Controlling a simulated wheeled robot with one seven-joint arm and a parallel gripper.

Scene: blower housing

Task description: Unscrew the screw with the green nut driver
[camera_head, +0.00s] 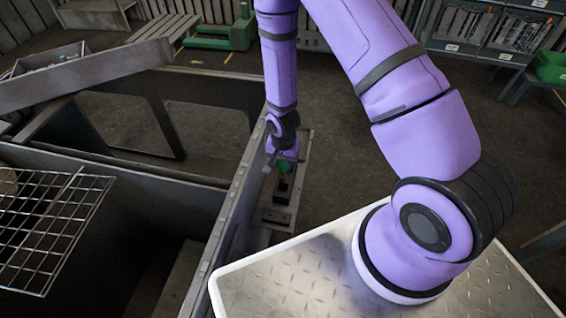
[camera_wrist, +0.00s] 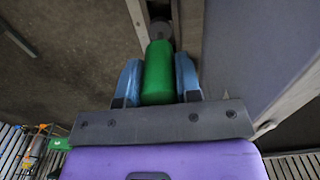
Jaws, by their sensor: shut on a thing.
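The green nut driver (camera_wrist: 158,85) is between the two blue fingers of my gripper (camera_wrist: 158,66) in the wrist view, and the gripper is shut on its handle. In the head view a little of the green driver (camera_head: 284,167) shows under my gripper (camera_head: 281,160), beside the long metal edge of the housing. Beyond the handle in the wrist view is a round grey part (camera_wrist: 160,29) between two pale rails. I cannot tell whether it is the driver's tip or the screw. The screw is not clearly visible.
The open grey blower housing (camera_head: 215,235) fills the left, with a wire grid (camera_head: 50,225) over it. A narrow metal stand (camera_head: 279,215) is below my gripper. Green bins (camera_head: 551,66) and shelves stand at the right back. The floor between is mostly clear.

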